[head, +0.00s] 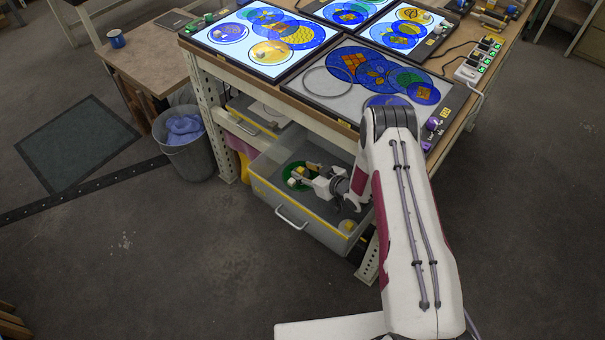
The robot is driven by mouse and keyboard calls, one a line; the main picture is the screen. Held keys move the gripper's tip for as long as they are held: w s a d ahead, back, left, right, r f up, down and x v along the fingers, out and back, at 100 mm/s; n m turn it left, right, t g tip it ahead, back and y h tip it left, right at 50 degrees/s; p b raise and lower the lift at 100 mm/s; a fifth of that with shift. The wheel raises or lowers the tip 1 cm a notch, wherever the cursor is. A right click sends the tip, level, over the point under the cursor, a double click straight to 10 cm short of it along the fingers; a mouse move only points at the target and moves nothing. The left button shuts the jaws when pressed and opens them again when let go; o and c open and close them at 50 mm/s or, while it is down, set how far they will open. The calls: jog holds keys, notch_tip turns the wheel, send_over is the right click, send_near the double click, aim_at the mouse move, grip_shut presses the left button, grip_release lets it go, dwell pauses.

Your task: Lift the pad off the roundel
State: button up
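A green roundel (287,170) lies in the pulled-out grey drawer (268,188) under the bench. A small pale block, which looks like the pad (299,170), shows on or just above the roundel. My gripper (300,177) reaches down into the drawer from the right, with its fingers at the pad and over the roundel. At this size I cannot tell whether the fingers are closed on the pad, or whether the pad touches the glass. My gripper covers the right part of the roundel.
An amber round piece (347,226) sits in the drawer's front right corner. The bench top (288,84) overhangs the drawer's back. Lit panels (215,50) with coloured glass discs lie on it. A bin (187,150) stands left of the drawer. The floor in front is clear.

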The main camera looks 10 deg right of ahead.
aim_at(305, 176)
grip_shut()
jog(key=shift+r, duration=0.1)
jog(key=shift+r, duration=0.15)
dwell(0.3)
jog(key=shift+r, duration=0.8)
notch_tip(305, 176, up, 10)
jog(key=s+d, duration=1)
jog(key=s, duration=0.5)
